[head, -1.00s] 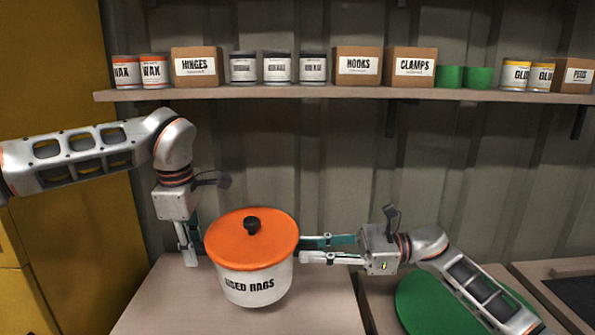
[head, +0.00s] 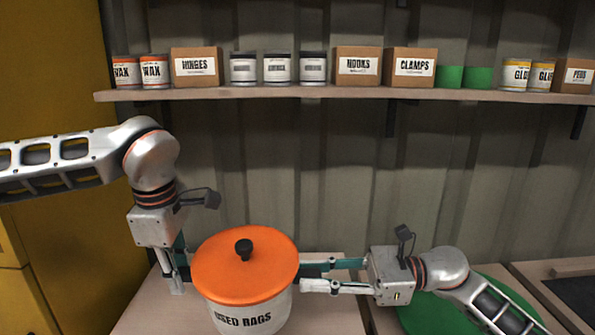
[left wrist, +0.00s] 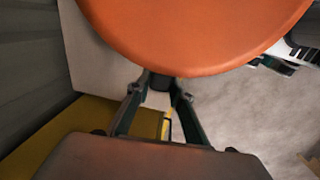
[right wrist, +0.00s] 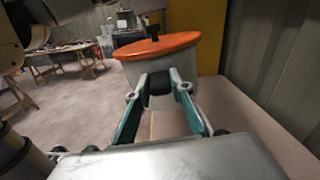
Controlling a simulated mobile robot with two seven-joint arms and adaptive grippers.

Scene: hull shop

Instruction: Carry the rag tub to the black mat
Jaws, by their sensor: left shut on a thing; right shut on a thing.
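The rag tub (head: 250,318) is white, marked "USED RAGS", with an orange lid (head: 222,267) and a black knob. It looks upright, low in the head view, its bottom cut off by the frame. My left gripper (head: 180,282) is shut on its left side, and my right gripper (head: 304,276) is shut on its right side. In both wrist views the fingers meet at a dark grip under the lid rim (left wrist: 160,82) (right wrist: 160,84). The black mat (head: 577,293) lies at the right edge of the head view, partly cut off.
A round green mat (head: 520,293) lies between the tub and the black mat, partly behind my right arm. A pale bench top (head: 335,310) is under the tub. A shelf (head: 330,93) with tins and boxes runs above. A yellow cabinet (head: 60,240) stands at left.

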